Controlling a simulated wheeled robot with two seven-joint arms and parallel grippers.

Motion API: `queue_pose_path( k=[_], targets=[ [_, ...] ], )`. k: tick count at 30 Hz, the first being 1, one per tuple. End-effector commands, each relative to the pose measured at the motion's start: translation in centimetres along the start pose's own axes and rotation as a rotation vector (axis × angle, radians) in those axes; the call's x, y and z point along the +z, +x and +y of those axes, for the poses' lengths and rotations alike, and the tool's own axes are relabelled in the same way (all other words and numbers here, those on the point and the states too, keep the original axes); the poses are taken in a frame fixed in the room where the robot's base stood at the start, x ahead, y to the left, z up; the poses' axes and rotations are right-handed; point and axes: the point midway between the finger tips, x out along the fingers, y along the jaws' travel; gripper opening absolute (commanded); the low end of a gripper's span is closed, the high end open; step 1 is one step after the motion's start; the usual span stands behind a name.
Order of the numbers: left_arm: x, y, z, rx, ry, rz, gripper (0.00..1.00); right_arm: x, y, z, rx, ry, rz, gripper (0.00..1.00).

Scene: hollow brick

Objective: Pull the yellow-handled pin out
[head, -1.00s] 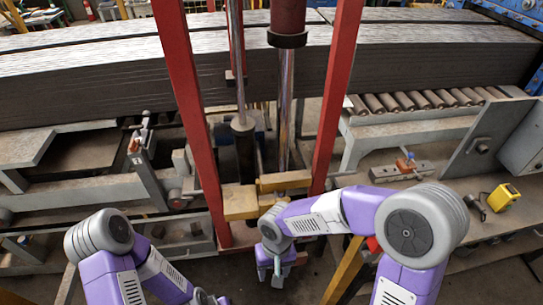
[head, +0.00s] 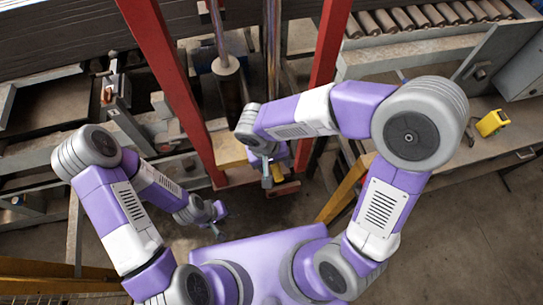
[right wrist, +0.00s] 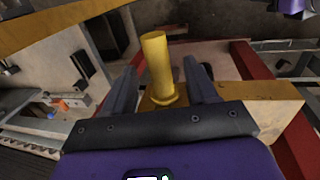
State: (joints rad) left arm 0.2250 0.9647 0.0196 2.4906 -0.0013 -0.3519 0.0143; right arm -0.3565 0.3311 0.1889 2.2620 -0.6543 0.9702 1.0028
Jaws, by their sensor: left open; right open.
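The yellow handle (right wrist: 158,62) of the pin stands up in the right wrist view, with a round collar at its foot on a yellow bar. My right gripper (right wrist: 162,80) is open. Its dark fingers show on either side of the handle with a gap on each side; how deep the handle sits between them I cannot tell. In the head view my right gripper (head: 267,178) is beside the red frame's foot, and a small yellow patch beside it may be the handle. My left gripper (head: 217,220) is open and low at the left, away from the pin.
Red posts (head: 172,85) rise on both sides of a vertical cylinder (head: 227,80). A yellow crossbar (head: 228,150) spans low between them. A roller bench (head: 440,115) carries a yellow object (head: 491,123) at right. Bare floor (head: 450,225) lies at lower right.

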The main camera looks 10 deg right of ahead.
Motion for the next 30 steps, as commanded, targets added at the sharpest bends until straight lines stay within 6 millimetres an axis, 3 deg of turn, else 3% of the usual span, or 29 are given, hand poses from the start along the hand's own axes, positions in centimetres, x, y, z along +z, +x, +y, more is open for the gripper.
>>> queue_pose_path(
  k=[11, 23, 30],
  targets=[
    [-0.01, 0.06, -0.01, 0.000, 0.000, 0.000, 0.43, 0.03, 0.88, 0.00, -0.001, 0.000, -0.001, 0.57],
    [-0.01, 0.06, -0.01, 0.000, 0.000, 0.000, 0.43, 0.02, 0.84, 0.00, -0.001, 0.000, 0.000, 0.00],
    [-0.02, 0.17, -0.06, 0.000, 0.000, 0.000, 0.43, 0.32, 0.83, -0.01, -0.001, -0.001, 0.001, 0.00]
  ],
)
